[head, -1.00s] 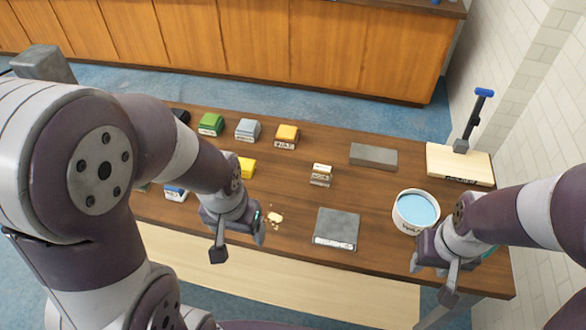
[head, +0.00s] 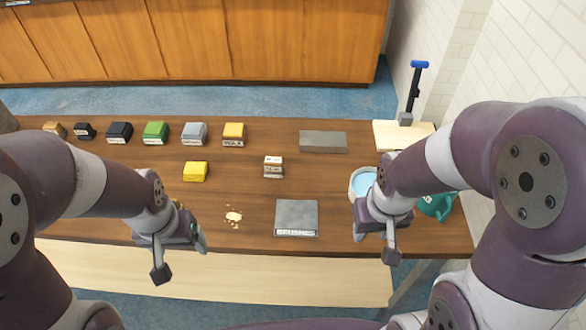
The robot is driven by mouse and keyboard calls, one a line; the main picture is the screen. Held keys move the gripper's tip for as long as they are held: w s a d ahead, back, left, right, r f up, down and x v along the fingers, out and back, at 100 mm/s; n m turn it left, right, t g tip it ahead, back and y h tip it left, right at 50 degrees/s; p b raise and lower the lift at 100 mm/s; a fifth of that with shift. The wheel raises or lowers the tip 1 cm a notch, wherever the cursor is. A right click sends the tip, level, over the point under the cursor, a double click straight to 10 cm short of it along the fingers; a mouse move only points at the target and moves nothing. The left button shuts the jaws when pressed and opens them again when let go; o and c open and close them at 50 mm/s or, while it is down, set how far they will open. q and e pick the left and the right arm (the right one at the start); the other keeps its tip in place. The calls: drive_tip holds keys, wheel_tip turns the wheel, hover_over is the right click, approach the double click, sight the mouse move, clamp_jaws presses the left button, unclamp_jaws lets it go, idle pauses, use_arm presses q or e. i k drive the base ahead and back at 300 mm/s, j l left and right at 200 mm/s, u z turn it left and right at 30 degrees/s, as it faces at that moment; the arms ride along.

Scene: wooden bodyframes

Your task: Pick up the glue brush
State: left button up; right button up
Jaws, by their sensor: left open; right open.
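I cannot make out a glue brush for certain. A grey pad (head: 296,214) with a label that seems to read "BRUSHES" lies near the front edge of the table, with nothing visible on it. A blue-topped black tool (head: 415,88) stands upright at the pale board at the back right; I cannot tell what it is. My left gripper (head: 168,238) is open and empty near the front edge, left of the pad. My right gripper (head: 383,222) is open near the front edge, right of the pad, and partly hides a white bowl of light blue liquid (head: 363,181).
A teal vessel (head: 437,205) is partly hidden behind my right arm. Several coloured blocks, including a green one (head: 155,132), line the back left. A yellow block (head: 195,171), a small labelled block (head: 273,167), a grey slab (head: 323,142) and pale crumbs (head: 233,216) lie on the table.

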sight(273, 167)
drive_tip(key=z, duration=0.9)
drive_tip(key=u, duration=0.9)
drive_tip(key=i+u, duration=0.1)
drive_tip(key=u, duration=0.4)
drive_tip(key=i+l+u, duration=0.1)
drive_tip(key=u, duration=0.4)
drive_tip(key=l+u, duration=0.25)
drive_tip(key=u, duration=0.2)
drive_tip(key=i, duration=0.05)
